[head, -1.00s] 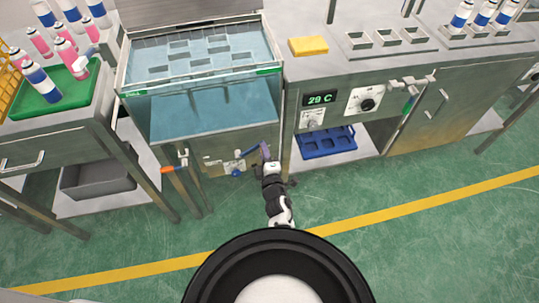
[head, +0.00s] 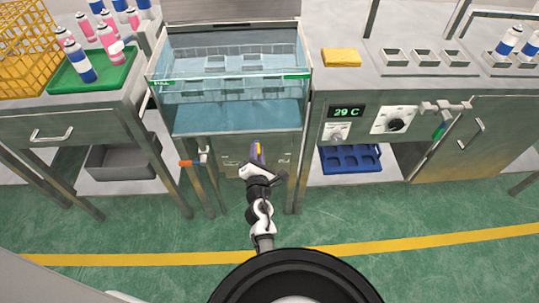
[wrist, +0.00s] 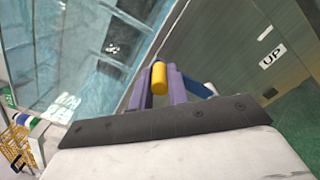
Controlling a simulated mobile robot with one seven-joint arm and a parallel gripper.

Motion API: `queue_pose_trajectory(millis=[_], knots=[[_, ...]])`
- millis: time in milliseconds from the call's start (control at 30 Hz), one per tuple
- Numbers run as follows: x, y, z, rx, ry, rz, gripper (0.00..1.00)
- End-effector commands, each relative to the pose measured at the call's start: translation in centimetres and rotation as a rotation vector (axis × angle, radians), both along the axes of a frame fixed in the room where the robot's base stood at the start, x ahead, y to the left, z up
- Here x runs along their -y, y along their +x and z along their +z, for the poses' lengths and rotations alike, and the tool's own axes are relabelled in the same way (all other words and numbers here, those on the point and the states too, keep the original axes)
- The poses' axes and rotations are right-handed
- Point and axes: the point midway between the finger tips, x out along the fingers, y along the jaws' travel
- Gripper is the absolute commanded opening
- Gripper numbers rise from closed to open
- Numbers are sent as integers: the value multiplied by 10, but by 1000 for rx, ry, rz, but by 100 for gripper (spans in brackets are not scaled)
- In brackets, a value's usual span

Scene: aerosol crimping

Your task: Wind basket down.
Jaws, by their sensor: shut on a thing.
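The basket (head: 235,68) is a pale rack inside the glass water tank (head: 238,118), below the tank's rim; I cannot tell its exact depth. The crank is on the tank's front panel, mostly hidden behind my gripper in the head view. The wrist view shows its yellow knob (wrist: 158,78) and part of its blue arm (wrist: 196,87). My gripper (head: 257,152), with purple fingers, is shut on the yellow knob just below the tank glass. An "UP" label (wrist: 272,56) shows on the panel in the wrist view.
An orange-handled valve (head: 190,162) sticks out left of the panel. A green tray (head: 95,78) with cans stands on the left bench. A "29 C" display (head: 346,112) and a blue crate (head: 350,158) are to the right. The green floor in front is clear.

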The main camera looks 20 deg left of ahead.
Motion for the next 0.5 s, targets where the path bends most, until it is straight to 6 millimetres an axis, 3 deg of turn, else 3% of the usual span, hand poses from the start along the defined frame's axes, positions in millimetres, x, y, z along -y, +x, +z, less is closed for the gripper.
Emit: queue_pose_trajectory(millis=[500], knots=[[-52,-16,-9,158,-461,10,0]])
